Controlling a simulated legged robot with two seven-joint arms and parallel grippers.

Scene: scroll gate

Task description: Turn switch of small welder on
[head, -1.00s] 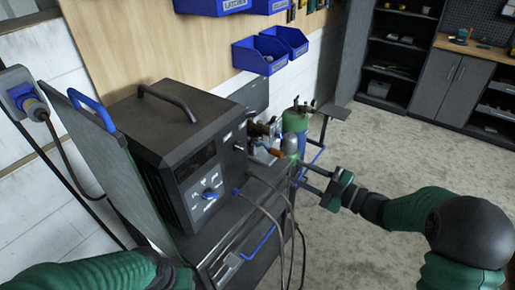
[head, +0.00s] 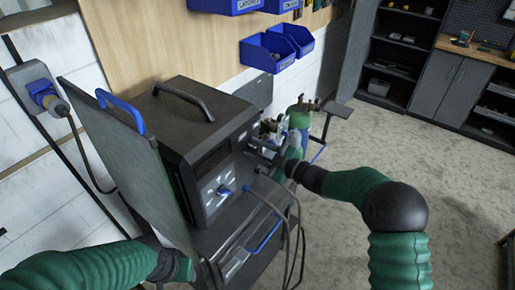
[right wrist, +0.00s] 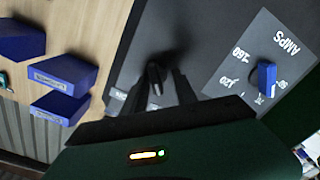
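The small welder (head: 175,130) is a dark box with a top handle, standing on a cart. Its front panel carries a blue knob (head: 225,190). In the right wrist view the blue knob (right wrist: 266,78) sits on a grey plate marked AMPS. My right gripper (head: 262,152) is at the right part of the welder's front. In the right wrist view its dark fingers (right wrist: 160,78) are close to the black panel, left of the AMPS plate. The switch cannot be made out clearly there, nor whether the fingers touch anything. My left gripper (head: 200,272) is low, near the cart, its fingers unclear.
Cables (head: 275,210) hang from the welder's front. A blue cart handle (head: 120,112) stands left of the welder. A wall socket with a blue plug (head: 45,95) is at the left. Blue bins (head: 268,52) hang behind. The floor at the right is clear.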

